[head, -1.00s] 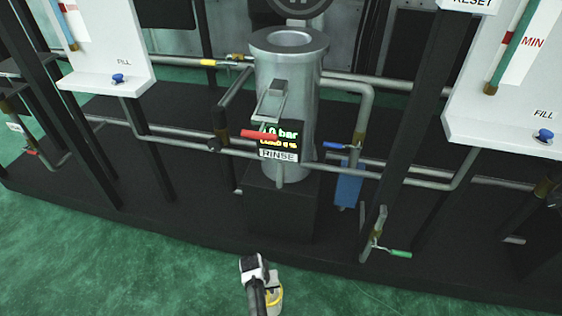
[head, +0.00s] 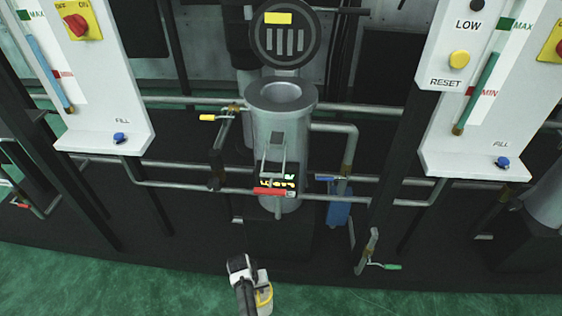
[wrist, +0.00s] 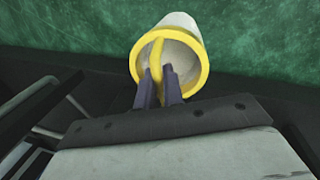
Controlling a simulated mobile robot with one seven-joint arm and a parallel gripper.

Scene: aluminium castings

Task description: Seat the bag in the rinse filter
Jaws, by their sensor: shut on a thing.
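The bag (head: 265,301) is a cream cylinder with a yellow rim and a yellow handle. My gripper (head: 258,284) holds it in front of the plant, low in the head view. In the wrist view my gripper's fingers (wrist: 159,88) are shut on the yellow handle, with the bag (wrist: 184,28) beyond them and its open end towards the camera. The rinse filter (head: 293,132) is a grey upright cylinder at the middle, apart from the bag. Its top mouth is open. The round dark lid (head: 285,36) stands raised behind it.
Pipes cross both sides of the filter, with a yellow lever (head: 208,118), a red lever (head: 269,191), a blue lever (head: 325,178) and a green lever (head: 393,266). White panels (head: 100,110) and (head: 440,150) flank it. Green floor (head: 100,285) lies clear in front.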

